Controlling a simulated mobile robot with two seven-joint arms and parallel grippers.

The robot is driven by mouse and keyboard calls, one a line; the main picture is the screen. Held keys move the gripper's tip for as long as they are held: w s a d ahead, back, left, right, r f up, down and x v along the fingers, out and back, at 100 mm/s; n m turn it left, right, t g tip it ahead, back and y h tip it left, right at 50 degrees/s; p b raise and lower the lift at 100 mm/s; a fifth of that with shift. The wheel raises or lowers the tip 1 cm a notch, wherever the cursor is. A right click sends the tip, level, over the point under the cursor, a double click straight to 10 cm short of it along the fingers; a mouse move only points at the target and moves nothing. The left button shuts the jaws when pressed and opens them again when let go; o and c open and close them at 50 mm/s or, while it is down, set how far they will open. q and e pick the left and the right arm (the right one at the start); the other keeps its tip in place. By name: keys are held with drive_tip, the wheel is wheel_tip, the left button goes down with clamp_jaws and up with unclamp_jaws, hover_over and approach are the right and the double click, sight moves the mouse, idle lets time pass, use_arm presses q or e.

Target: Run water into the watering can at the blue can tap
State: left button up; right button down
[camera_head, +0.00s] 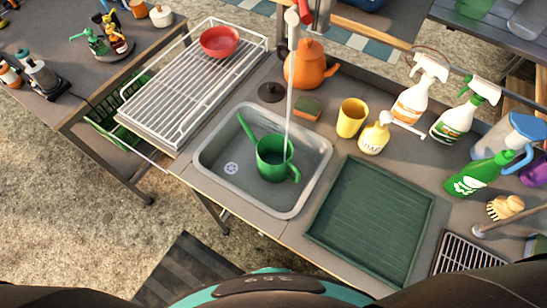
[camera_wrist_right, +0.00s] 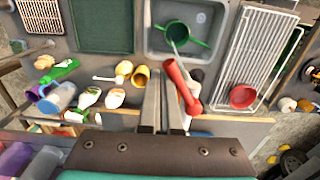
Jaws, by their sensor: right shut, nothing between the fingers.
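The green watering can (camera_head: 272,160) stands in the grey sink (camera_head: 205,150), with its spout toward the upper left. It also shows in the right wrist view (camera_wrist_right: 177,32). A pale streak (camera_head: 290,90), which looks like running water, comes down from a red tap part (camera_head: 306,12) into the can. The red part is clear in the wrist view (camera_wrist_right: 178,80), just right of my fingers. No blue tap can be made out. My right gripper (camera_head: 321,18) is at the top edge beside the tap; in the wrist view (camera_wrist_right: 163,85) it is shut and empty. My left gripper is out of view.
A white dish rack (camera_head: 180,100) with a red bowl (camera_head: 220,41) is left of the sink. An orange kettle (camera_head: 310,66), yellow cup (camera_head: 351,118), soap pump (camera_head: 374,138) and spray bottles (camera_head: 416,92) stand behind and right. A green drain tray (camera_head: 370,220) is empty.

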wheel_tip(320, 180, up, 5)
drive_tip(key=p, duration=0.3)
drive_tip(key=shift+w+d+f, duration=0.15)
drive_tip(key=a+p, duration=0.1)
drive_tip(key=a, duration=0.5)
drive_tip(key=shift+s, duration=0.2)
drive_tip(key=shift+f, duration=0.1)
wheel_tip(320, 180, down, 4)
drive_tip(key=b, duration=0.4)
drive_tip(key=shift+d+f, duration=0.1)
drive_tip(key=shift+f, duration=0.15)
